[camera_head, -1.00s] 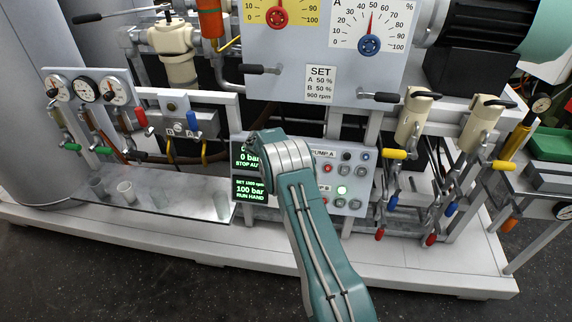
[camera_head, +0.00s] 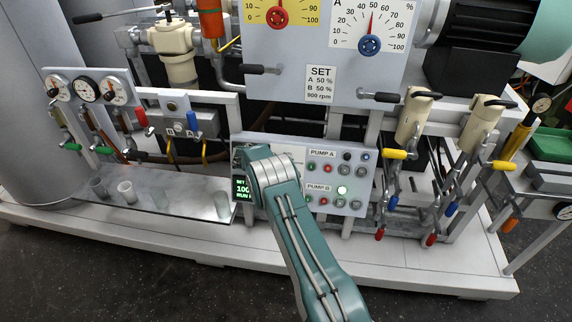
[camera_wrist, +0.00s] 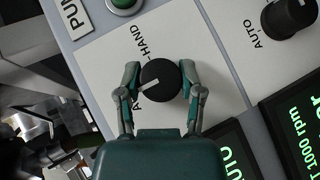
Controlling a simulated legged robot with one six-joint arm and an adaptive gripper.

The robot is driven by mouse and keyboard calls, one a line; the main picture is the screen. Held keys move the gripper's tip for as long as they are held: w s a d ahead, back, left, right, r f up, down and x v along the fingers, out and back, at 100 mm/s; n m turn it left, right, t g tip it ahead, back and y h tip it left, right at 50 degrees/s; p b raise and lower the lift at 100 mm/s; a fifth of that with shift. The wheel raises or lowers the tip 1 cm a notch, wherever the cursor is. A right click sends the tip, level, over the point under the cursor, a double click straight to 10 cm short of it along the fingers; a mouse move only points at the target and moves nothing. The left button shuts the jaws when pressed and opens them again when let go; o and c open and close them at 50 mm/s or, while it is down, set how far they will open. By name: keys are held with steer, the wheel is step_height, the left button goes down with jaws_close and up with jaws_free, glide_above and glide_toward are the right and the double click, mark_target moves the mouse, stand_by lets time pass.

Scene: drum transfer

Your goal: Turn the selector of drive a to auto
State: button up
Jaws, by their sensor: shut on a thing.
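The black selector knob (camera_wrist: 161,80) is in the middle of the wrist view, on a pale plate marked HAND. A label beginning with A is partly hidden by a finger. The knob's white mark points to the left and slightly down, toward that label. My gripper (camera_wrist: 161,76) is shut on the knob, with one finger on each side. A lit screen (camera_wrist: 230,162) beside it shows part of AUTO. In the head view my arm's wrist covers the knob, and the PUMP A label (camera_head: 322,154) shows to its right.
A second black knob (camera_wrist: 289,17) marked AUTO sits close by at the upper right of the wrist view. A green button (camera_wrist: 123,5) is at its top.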

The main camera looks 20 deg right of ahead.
steer(key=shift+a+f, duration=0.2)
steer(key=shift+f, duration=0.1)
steer(key=o, duration=1.1)
steer(key=shift+o, duration=0.2)
steer(key=shift+r, duration=0.15)
steer(key=shift+a+r, duration=0.2)
steer(key=v, duration=1.1)
steer(key=shift+a, duration=0.3)
